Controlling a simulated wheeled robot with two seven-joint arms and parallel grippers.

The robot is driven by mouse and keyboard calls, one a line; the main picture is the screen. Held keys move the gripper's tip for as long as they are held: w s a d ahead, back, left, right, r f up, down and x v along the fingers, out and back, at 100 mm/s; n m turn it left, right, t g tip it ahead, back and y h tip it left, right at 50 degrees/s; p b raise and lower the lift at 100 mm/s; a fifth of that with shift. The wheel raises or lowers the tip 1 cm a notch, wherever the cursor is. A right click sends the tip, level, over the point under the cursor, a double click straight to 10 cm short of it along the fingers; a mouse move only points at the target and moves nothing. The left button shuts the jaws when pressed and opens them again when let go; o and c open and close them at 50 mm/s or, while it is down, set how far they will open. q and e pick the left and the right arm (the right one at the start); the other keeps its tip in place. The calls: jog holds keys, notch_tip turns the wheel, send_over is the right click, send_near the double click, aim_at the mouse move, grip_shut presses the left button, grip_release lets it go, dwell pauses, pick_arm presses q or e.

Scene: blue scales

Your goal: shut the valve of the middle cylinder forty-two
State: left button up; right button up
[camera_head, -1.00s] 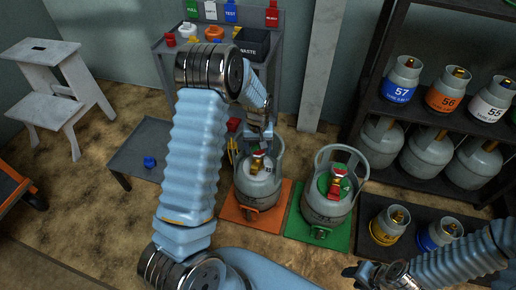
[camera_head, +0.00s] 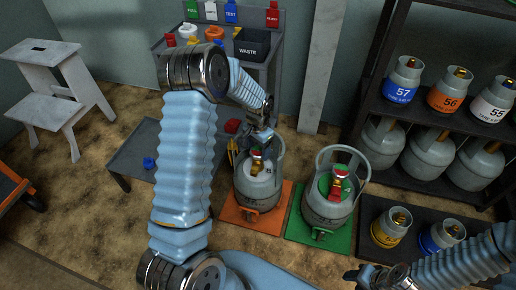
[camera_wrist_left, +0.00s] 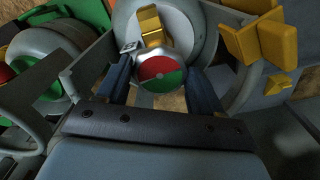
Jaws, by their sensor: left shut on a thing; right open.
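A grey gas cylinder (camera_head: 258,190) with a collar stands upright on an orange scale (camera_head: 238,214). My left gripper (camera_head: 262,137) reaches down to its top from above. In the left wrist view its fingers (camera_wrist_left: 161,88) are shut on the sides of a round valve knob (camera_wrist_left: 161,72) with a red and green face. A brass fitting (camera_wrist_left: 150,24) shows just beyond the knob. A second grey cylinder (camera_head: 325,205) with a red and green top stands on a green scale (camera_head: 305,229). I cannot read their numbers. My right gripper (camera_head: 364,275) is open and empty at the lower right.
A rack with dark shelves (camera_head: 415,112) holds several small numbered cylinders at the right. A grey bench with a black waste bin (camera_head: 251,46) stands at the back. A white step stool (camera_head: 45,90) stands far left.

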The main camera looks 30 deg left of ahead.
aim_at(258, 151)
pick_arm(q)
jog(key=shift+m, duration=0.3)
jog(key=o, duration=1)
jog(key=shift+o, duration=0.2)
jog(key=shift+r, duration=0.1)
notch_tip(258, 151, up, 14)
jog(key=p, duration=0.1)
jog(key=shift+f, duration=0.2)
